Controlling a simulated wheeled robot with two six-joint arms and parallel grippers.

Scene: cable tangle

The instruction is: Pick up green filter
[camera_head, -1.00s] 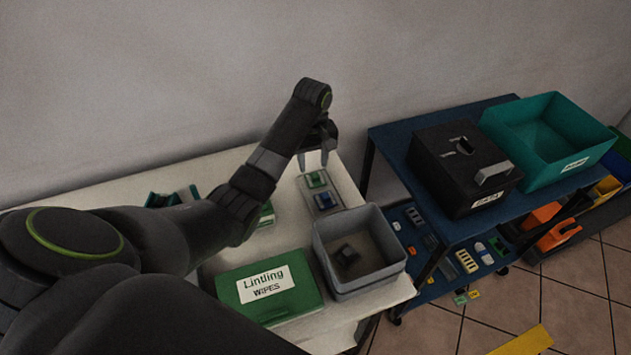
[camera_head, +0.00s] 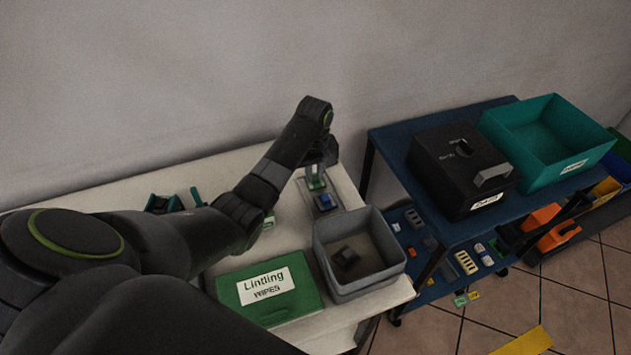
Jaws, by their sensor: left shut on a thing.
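The green filter (camera_head: 316,182) is a small green piece on a grey holder (camera_head: 326,209) near the back right of the white table. My left gripper (camera_head: 316,180) points down over it, with its fingers on either side, shut on it. The fingers and wrist hide part of the filter. A small blue piece (camera_head: 324,200) sits on the same holder, just in front of the green one. I cannot tell whether the filter is off the holder. My right gripper is not in view.
A grey bin (camera_head: 383,276) with a dark piece inside stands in front of the holder. A green wipes box (camera_head: 300,305) lies left of the bin. A blue cart (camera_head: 400,160) with a black box (camera_head: 455,185) and a teal bin (camera_head: 548,178) stands to the right.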

